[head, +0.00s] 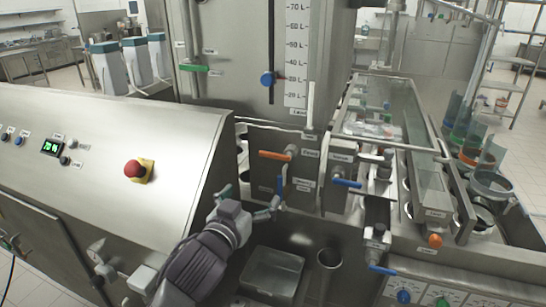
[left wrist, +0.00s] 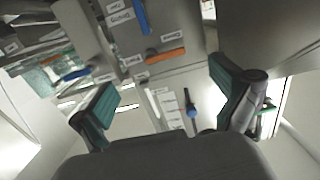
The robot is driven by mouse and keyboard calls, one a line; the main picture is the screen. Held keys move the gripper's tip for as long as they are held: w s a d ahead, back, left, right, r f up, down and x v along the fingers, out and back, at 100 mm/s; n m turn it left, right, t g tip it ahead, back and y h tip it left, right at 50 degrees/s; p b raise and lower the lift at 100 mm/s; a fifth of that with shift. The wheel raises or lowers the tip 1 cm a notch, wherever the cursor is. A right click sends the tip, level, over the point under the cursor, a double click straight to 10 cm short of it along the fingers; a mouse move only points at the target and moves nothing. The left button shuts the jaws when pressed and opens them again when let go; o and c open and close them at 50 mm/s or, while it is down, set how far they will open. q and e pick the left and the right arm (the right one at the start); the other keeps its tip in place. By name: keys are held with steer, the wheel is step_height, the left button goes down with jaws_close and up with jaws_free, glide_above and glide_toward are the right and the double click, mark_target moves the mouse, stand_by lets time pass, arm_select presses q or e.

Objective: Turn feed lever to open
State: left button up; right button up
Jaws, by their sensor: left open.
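Several coloured levers sit on the machine front, and their labels are too small to read, so I cannot tell which is the feed lever. An orange lever (head: 275,155) lies horizontal below the tank, and a blue lever (head: 281,187) hangs upright just below it. Both show in the left wrist view, the orange lever (left wrist: 165,56) lying across and the blue lever (left wrist: 142,17) at the top. My left gripper (head: 250,202) is open and empty, just below and left of the orange lever, near the blue one. Its teal pads are apart in the left wrist view (left wrist: 163,90).
Another blue lever (head: 346,183) sits to the right, and a further blue lever (head: 383,270) is lower right. A green lever (head: 194,68) and blue knob (head: 267,78) are above. A red emergency button (head: 133,169) is on the left panel. A steel bin (head: 272,274) stands below the gripper.

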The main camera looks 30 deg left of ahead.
mark_target(274, 154)
arm_select(q)
steer(key=shift+t, duration=0.4)
steer(key=x, duration=0.4)
steer(key=r+x, duration=0.1)
steer(key=x, duration=0.4)
steer(key=r+b+x, duration=0.1)
steer(key=x, duration=0.4)
steer(key=shift+a+r, duration=0.1)
steer(key=shift+r, duration=0.15)
steer(key=c, duration=1.4)
